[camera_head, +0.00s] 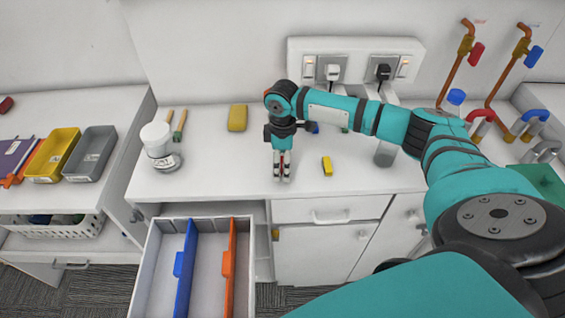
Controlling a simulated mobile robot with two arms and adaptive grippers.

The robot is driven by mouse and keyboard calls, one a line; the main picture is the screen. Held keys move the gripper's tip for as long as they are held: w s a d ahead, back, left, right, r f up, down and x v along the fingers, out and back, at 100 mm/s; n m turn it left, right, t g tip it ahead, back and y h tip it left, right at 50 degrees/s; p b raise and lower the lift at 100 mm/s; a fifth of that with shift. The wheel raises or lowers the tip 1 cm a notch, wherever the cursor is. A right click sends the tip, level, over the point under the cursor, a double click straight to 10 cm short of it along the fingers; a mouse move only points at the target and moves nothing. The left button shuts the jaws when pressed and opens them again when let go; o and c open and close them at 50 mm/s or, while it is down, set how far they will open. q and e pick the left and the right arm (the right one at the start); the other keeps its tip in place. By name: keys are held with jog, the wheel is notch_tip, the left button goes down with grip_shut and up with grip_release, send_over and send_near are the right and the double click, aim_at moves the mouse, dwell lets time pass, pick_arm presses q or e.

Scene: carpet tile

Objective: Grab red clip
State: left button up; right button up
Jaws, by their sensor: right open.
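My right gripper (281,177) points down at the white counter, near its front edge and behind the open drawer. Its fingers are open. A small red thing, likely the red clip (282,158), shows between the fingers; most of it is hidden by them, and I cannot tell if they touch it. A yellow clip-like piece (327,166) lies on the counter to the right of the gripper. My left gripper is not in view.
An open drawer (206,271) with blue and orange dividers juts out below the counter (220,180). A white jar (158,142) and a yellow sponge (237,118) stand to the left. Blue (314,127) and green bits lie behind my arm. Pipes with valves are at right.

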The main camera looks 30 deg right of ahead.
jog(key=c, duration=0.9)
jog(key=shift+r, duration=0.1)
